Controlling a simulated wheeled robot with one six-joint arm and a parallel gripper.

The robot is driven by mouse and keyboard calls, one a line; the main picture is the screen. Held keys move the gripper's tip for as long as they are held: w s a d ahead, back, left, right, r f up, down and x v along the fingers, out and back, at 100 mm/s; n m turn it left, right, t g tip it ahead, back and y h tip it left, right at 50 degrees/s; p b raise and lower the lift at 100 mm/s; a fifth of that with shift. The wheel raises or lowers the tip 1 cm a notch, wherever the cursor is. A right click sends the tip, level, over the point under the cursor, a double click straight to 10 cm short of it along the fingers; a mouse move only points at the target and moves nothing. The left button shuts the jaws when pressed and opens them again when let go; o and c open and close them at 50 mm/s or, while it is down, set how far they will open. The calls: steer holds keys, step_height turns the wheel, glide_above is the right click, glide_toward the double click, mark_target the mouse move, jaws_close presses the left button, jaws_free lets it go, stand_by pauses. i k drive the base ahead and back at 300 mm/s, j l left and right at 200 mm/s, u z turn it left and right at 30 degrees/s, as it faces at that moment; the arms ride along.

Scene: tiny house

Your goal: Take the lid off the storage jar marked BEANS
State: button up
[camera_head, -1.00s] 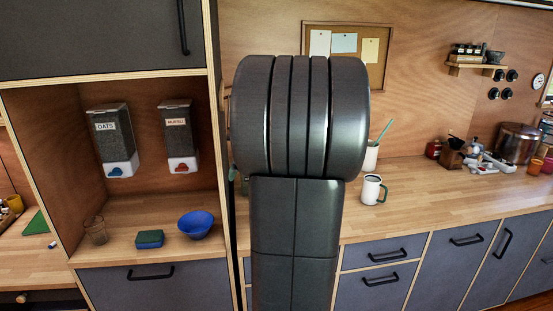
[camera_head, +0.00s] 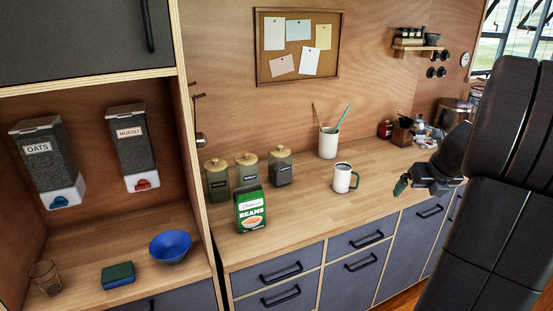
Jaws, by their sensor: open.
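Three storage jars with pale wooden lids stand in a row on the counter: a left jar (camera_head: 218,188), a middle jar (camera_head: 246,175) and a right jar (camera_head: 280,175). Each has a dark label too small to read, so I cannot tell which says BEANS. All three lids are on. My gripper (camera_head: 402,186) is open and empty, well to the right of the jars, beyond the mug, by the counter's front edge. My arm fills the right side.
A white mug with a green handle (camera_head: 343,178) stands between the jars and my gripper. A utensil crock (camera_head: 327,143) is behind it. A tall cabinet side panel (camera_head: 190,130) rises left of the jars. The counter (camera_head: 300,205) is clear right of the packet.

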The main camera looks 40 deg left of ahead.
mark_target(215, 165)
steer(key=j+z, duration=0.2)
steer(key=z, duration=1.5)
steer(key=j+z, duration=0.1)
steer(key=z, duration=0.3)
steer(key=k+z, duration=0.15)
steer(key=z, duration=0.3)
steer(key=k+j+z, duration=0.1)
steer(key=z, duration=0.3)
steer(key=k+j+u, duration=0.3)
steer(key=u, duration=0.5)
steer(key=j+u, duration=0.1)
steer(key=u, duration=0.4)
steer(key=k+u, duration=0.1)
steer(key=u, duration=0.35)
steer(key=j+u, duration=0.1)
steer(key=u, duration=0.9)
steer(key=j+u, duration=0.1)
steer(key=u, duration=0.9)
steer(key=i+u, duration=0.1)
steer(key=u, duration=0.4)
